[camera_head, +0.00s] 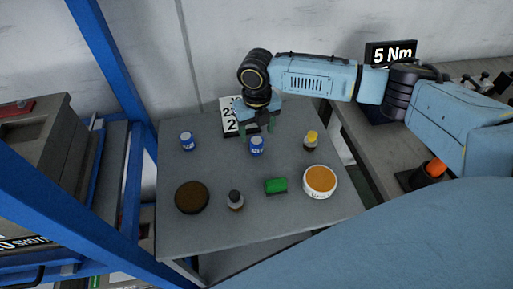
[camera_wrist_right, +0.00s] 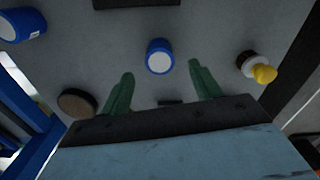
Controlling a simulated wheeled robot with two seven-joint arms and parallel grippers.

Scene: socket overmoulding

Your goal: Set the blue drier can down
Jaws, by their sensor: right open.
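Two blue cans with white labels and pale lids stand upright on the grey table. One blue can (camera_head: 256,146) is just below my right gripper (camera_head: 257,128); the other blue can (camera_head: 188,141) is to the left. I cannot read which one is the drier. My right gripper is open, with its green fingers spread. In the right wrist view the nearer can (camera_wrist_right: 158,58) is centred between and just beyond the fingertips (camera_wrist_right: 160,69), with a gap on both sides. My left gripper is not in view.
A yellow-capped bottle (camera_head: 311,139), an orange-filled white tub (camera_head: 320,180), a green block (camera_head: 276,185), a dark-capped bottle (camera_head: 235,200) and a brown round disc (camera_head: 192,197) stand on the grey table (camera_head: 220,240). A white number card (camera_head: 229,112) is behind the gripper.

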